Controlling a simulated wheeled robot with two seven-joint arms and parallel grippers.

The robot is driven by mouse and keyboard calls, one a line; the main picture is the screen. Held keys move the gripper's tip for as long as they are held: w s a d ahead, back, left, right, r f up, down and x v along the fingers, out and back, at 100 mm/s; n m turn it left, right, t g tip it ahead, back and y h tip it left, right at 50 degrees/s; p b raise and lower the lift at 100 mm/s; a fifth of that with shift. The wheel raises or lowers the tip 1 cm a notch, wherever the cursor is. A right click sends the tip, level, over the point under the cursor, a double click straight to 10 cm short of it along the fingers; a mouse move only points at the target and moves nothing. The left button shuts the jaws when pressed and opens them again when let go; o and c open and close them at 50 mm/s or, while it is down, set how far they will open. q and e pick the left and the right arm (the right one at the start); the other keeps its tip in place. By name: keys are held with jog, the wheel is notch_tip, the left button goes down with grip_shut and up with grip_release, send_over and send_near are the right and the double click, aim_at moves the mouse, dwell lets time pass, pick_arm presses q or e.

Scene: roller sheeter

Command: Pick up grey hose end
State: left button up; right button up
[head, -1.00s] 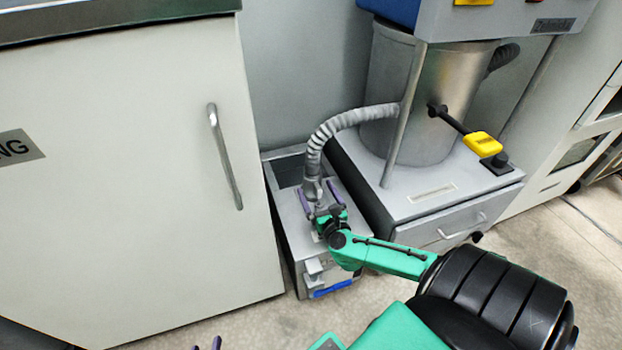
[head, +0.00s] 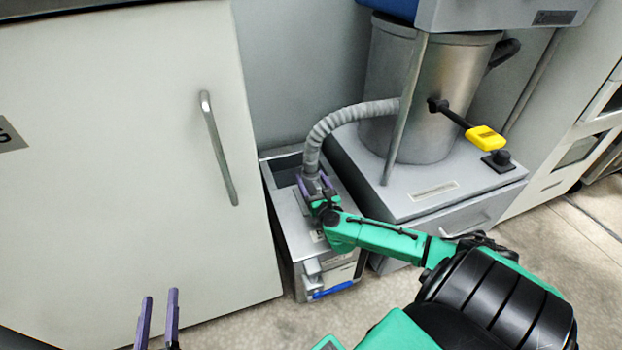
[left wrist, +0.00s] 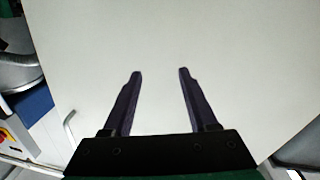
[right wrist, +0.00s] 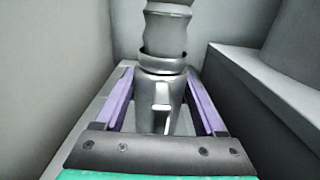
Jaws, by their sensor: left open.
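The grey hose end (right wrist: 160,95) is a smooth metallic cuff at the bottom of a ribbed grey hose. It stands upright in the right wrist view, over the top of a low grey box. My right gripper (head: 314,185) is down at it, with its purple fingers on either side; in the right wrist view (right wrist: 160,80) the fingers are spread wide around the cuff. Whether they touch it is hard to see. My left gripper (head: 158,300) is open and empty at the bottom left of the head view; it also shows in the left wrist view (left wrist: 160,75).
The ribbed hose (head: 345,118) arches from a metal drum (head: 425,115) on a grey drawer base (head: 430,205). The low grey box (head: 290,215) stands between it and a white cabinet (head: 130,180) with a handle. A black rod with a yellow end (head: 487,138) sticks out from the drum.

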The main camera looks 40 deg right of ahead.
grip_shut()
jog(key=shift+r, duration=0.15)
